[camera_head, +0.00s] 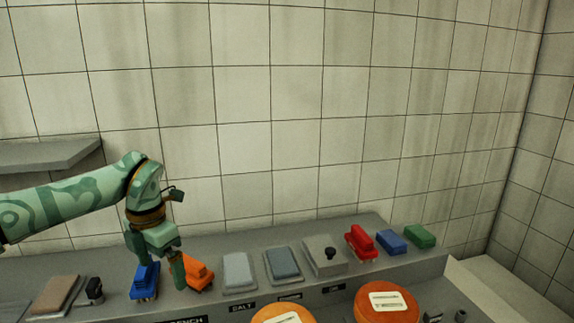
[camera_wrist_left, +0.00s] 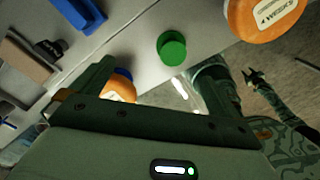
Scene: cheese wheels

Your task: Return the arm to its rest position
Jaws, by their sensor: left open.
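My left arm reaches in from the left in the head view. Its left gripper (camera_head: 161,268) points down over the grey ledge, by a blue brush-like block (camera_head: 144,284) and an orange one (camera_head: 199,274). The blue block is partly hidden behind a finger; I cannot tell whether they touch. In the left wrist view the two fingers of this gripper (camera_wrist_left: 160,90) are wide apart with nothing held between them.
The ledge (camera_head: 225,299) also carries grey pads (camera_head: 238,271), a red block (camera_head: 361,243), a blue block (camera_head: 391,242) and a green block (camera_head: 420,236). Orange cheese wheels (camera_head: 375,306) stand in front. A grey shelf (camera_head: 45,153) juts from the tiled wall, above the left arm.

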